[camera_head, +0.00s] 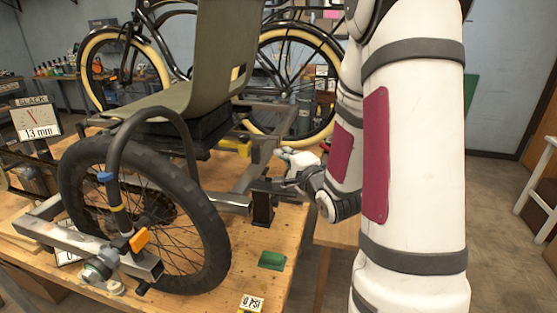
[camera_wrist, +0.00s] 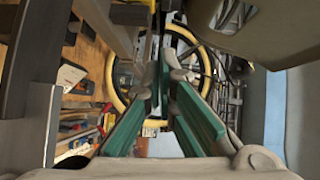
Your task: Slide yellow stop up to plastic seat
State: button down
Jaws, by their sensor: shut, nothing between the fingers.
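The plastic seat (camera_head: 222,55) is olive green and mounted on the trike frame; part of it looms at the upper right of the wrist view (camera_wrist: 275,32). The yellow stop (camera_head: 233,146) is a small block on the frame rail, below and right of the seat. A gap shows between it and the seat. My gripper (camera_wrist: 163,88) has green-sided fingers brought together with nothing between them. A yellow patch at the wrist view's top edge is too cropped to identify surely.
The trike's front wheel (camera_head: 150,215) and steel frame rails (camera_head: 240,180) crowd the wooden workbench (camera_head: 220,290). A bicycle with cream tyres (camera_head: 300,90) stands behind.

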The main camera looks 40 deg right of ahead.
jog(key=shift+w+d+f+b, duration=0.2)
jog(key=shift+w+b, duration=0.4)
jog(key=shift+b, duration=1.1)
jog(key=shift+w, duration=0.4)
jog(key=a+x, duration=0.2)
jog(key=x, duration=0.7)
jog(key=shift+w+a, duration=0.2)
jog(key=shift+w, duration=0.25)
jog(key=shift+f, duration=0.1)
jog(key=shift+w+a+b, duration=0.3)
jog(key=shift+w+a, duration=0.2)
jog(key=shift+w, duration=0.2)
